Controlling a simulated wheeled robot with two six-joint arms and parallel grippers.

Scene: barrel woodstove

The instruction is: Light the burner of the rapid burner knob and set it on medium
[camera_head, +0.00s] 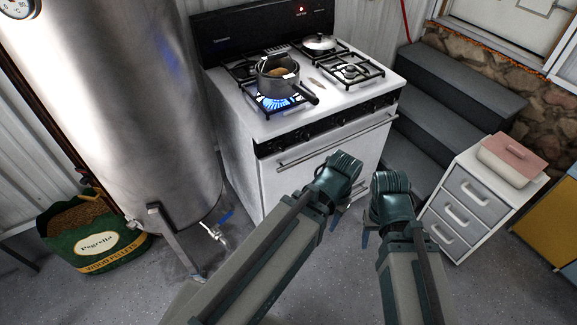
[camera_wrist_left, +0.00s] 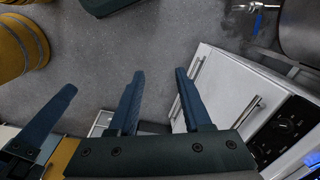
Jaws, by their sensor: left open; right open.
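The white stove (camera_head: 300,165) stands at the back with a row of dark knobs (camera_head: 369,107) on its black front panel. A blue flame (camera_head: 278,103) burns at the front-left burner under a saucepan. I cannot tell which knob is the rapid burner's or how it is turned. My left gripper (camera_head: 338,212) is in front of the stove, pointing down and apart from the knobs. In the left wrist view, its fingers (camera_wrist_left: 159,98) are apart and empty, and a dark knob (camera_wrist_left: 283,125) shows at right. My right gripper (camera_head: 366,236) is open beside it, above the floor.
The saucepan (camera_head: 277,78) has its handle sticking out toward the front right. A lidded pan (camera_head: 319,42) sits at the back right. A metal tank (camera_head: 150,110) stands left; a white drawer cabinet (camera_head: 470,195) and dark steps (camera_head: 450,85) stand right. Floor in front is clear.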

